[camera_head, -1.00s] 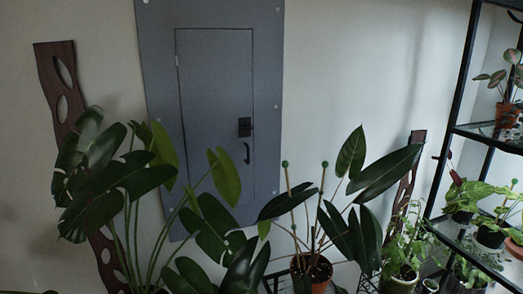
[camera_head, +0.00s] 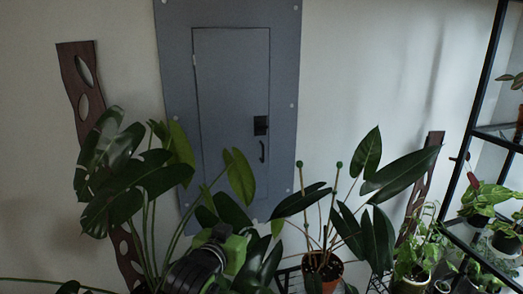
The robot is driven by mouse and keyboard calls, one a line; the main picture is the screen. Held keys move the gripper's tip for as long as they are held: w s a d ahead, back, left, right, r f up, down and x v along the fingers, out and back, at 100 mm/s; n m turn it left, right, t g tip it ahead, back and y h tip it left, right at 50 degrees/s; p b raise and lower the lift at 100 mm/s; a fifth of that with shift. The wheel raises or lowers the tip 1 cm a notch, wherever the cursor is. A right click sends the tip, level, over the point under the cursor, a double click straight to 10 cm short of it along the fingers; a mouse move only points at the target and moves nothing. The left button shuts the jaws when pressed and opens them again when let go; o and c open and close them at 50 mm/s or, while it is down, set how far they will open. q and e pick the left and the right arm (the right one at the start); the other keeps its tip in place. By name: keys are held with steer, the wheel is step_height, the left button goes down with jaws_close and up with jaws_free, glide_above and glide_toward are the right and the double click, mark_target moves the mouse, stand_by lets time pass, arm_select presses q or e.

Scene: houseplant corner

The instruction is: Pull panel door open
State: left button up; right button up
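The grey panel door (camera_head: 230,90) is set in a larger grey panel frame (camera_head: 285,60) on the wall, and it looks shut. A black latch (camera_head: 260,125) sits on its right side, with a small black pull handle (camera_head: 262,151) just below. My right gripper is not in view.
A large-leaved plant (camera_head: 125,170) covers the door's lower left. A potted plant (camera_head: 323,268) with stakes stands at lower right. A black shelf (camera_head: 487,80) with plants stands at the right. Brown wooden boards (camera_head: 75,65) lean on the wall.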

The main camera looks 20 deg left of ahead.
mark_target(263, 149)
arm_select(q)
steer(key=w+r+t, duration=0.3)
steer(key=r, duration=1.1)
steer(key=w+p, duration=0.1)
steer(key=w, duration=0.3)
steer(key=w+p, duration=0.2)
steer(key=w, duration=0.2)
steer(key=w+p, duration=0.1)
steer(key=w, duration=0.3)
steer(key=shift+w+a+f, duration=0.1)
steer(key=shift+w+a, duration=0.05)
steer(key=shift+a, duration=0.15)
steer(key=shift+w+f, duration=0.1)
steer(key=shift+w, duration=0.6)
steer(key=shift+s+a, duration=0.1)
jaws_close()
